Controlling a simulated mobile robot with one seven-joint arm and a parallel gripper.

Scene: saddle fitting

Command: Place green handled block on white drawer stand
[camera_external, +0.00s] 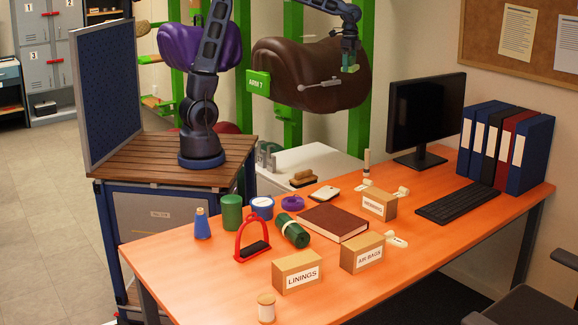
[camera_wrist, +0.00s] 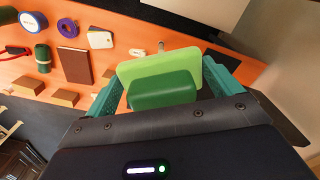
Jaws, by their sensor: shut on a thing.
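The green handled block (camera_wrist: 160,80) is held between the teal fingers of my gripper (camera_wrist: 165,88) in the wrist view. It has a light green plate and a darker green grip. In the external view, my gripper (camera_external: 350,62) is high in front of the brown saddle, with a small pale green part of the block (camera_external: 350,68) showing below it. The white drawer stand (camera_external: 345,167) is behind the desk, lower and left of my gripper. Its front is mostly hidden by the desk. I cannot place the stand surely in the wrist view.
A brown brush (camera_external: 303,178) and grey upright pieces (camera_external: 266,157) occupy the stand's left and front; its top further back looks clear. The brown saddle (camera_external: 312,75) on green posts overhangs behind. The orange desk (camera_external: 215,275) holds many objects, with a monitor (camera_external: 425,112) at right.

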